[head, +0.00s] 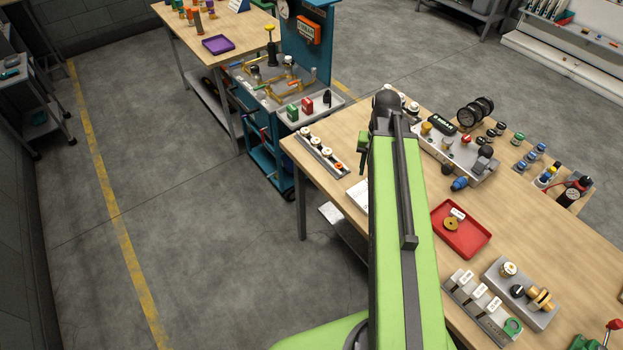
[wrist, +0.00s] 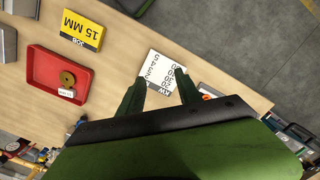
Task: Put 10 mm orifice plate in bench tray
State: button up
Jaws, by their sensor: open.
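A red tray (head: 474,247) lies on the wooden bench to the right of my arm; it also shows in the wrist view (wrist: 42,65). A round brass plate with a centre hole (head: 451,224) lies inside it, and also shows in the wrist view (wrist: 68,78). A white tag (head: 458,214) is beside or on the plate; its text is too small to read. My gripper (wrist: 157,92) is open and empty, its two green fingers apart above a white printed card (wrist: 158,72). In the head view my arm hides most of the gripper.
A grey rack (head: 478,308) with white-labelled slots holds a green ring (head: 512,326). A grey block (head: 520,293) bears brass and black parts. A yellow card (wrist: 82,27) reads 15 MM. A purple tray (head: 218,44) lies on another table. Bench space right of the red tray is clear.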

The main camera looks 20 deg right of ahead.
jog(key=w+a+n, duration=0.2)
jog(key=a+n, duration=0.4)
jog(key=a, duration=1.6)
jog(key=shift+w, duration=0.35)
notch_tip(320, 180, down, 10)
jog(key=b, duration=0.9)
jog(key=shift+s+r+b, duration=0.2)
jog(key=shift+b, duration=0.15)
jog(key=shift+s, duration=0.1)
jog(key=shift+c, duration=0.5)
dwell(0.8)
